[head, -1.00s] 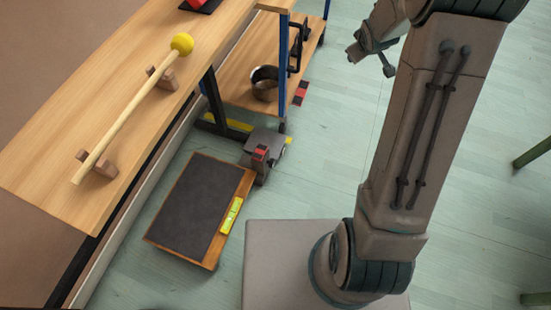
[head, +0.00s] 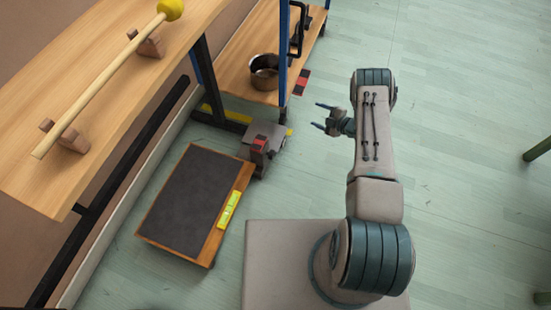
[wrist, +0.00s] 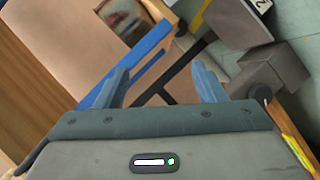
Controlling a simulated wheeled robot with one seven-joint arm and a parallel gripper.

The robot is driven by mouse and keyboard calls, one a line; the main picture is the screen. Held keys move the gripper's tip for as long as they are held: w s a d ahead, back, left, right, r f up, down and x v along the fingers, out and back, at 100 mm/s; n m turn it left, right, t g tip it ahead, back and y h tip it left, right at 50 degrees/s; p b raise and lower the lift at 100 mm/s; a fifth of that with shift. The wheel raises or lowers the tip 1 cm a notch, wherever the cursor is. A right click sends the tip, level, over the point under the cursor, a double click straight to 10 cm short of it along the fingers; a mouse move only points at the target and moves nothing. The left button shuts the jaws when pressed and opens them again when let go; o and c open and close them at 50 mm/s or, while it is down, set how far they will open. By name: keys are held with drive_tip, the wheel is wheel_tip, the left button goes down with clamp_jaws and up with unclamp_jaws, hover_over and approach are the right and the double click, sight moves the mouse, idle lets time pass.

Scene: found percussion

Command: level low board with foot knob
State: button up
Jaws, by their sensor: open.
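The low board (head: 182,205), a dark panel with a wooden edge, lies near the floor beside the bench in the head view. A yellow-green spirit level (head: 229,210) lies along its right edge. A grey block (head: 266,135) with a red-topped part (head: 259,144) stands at the board's far right corner; I cannot tell whether this is the foot knob. My gripper (head: 318,115) is open and empty, to the right of the block and apart from it. In the wrist view its two blue fingers (wrist: 160,75) are spread with nothing between them.
A wooden bench (head: 100,45) on the left bears a yellow-headed mallet (head: 105,80) on two wooden rests. Behind the block, a shelf (head: 232,75) holds a metal pot (head: 264,75) beside a blue post (head: 284,50). Floor (head: 460,120) to the right is mostly clear.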

drive_tip(key=s+a+f+n+g+y+b, duration=0.1)
drive_tip(key=s+a+f+n+y, duration=0.15)
drive_tip(key=s+f, duration=0.5)
drive_tip(key=g+y+b, duration=0.1)
drive_tip(key=g+y, duration=0.1)
drive_tip(key=y, duration=0.2)
approach(271, 155)
drive_tip(key=w+a+f+b, duration=0.1)
drive_tip(key=w+a+b, duration=0.2)
drive_tip(key=a, duration=0.4)
drive_tip(key=shift+w+a+f+n, duration=0.2)
drive_tip(key=shift+w+f+n, duration=0.1)
drive_tip(key=shift+w+n, duration=0.2)
drive_tip(key=c, duration=1)
drive_tip(key=shift+o, duration=0.2)
